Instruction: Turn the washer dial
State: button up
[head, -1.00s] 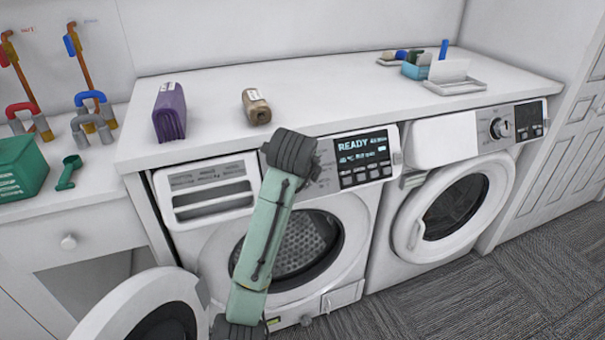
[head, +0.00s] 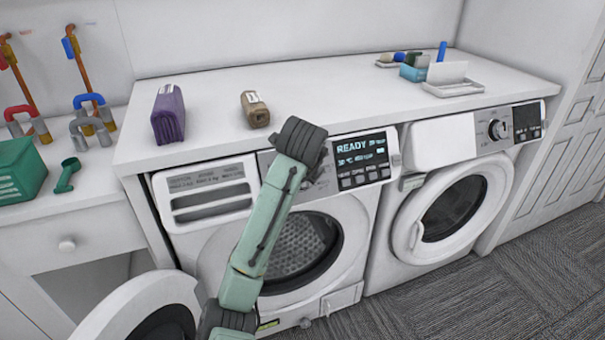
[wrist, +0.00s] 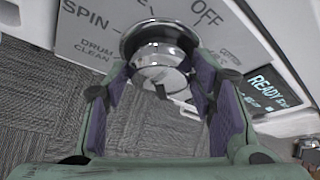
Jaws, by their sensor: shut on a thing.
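The washer dial (wrist: 158,52) is a round silver knob, seen in the wrist view on a panel marked SPIN, DRUM CLEAN, OFF and COTTON. My gripper (wrist: 160,75) has its purple-padded fingers on either side of the dial and is shut on it. In the head view my green arm hides the dial and the gripper.
A second machine (head: 385,262) with its own dial (head: 497,130) stands to the right. An open round door (head: 140,305) juts out at lower left.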

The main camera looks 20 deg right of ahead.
jog(key=o, duration=1.1)
jog(key=shift+o, duration=0.2)
jog(key=v, duration=1.2)
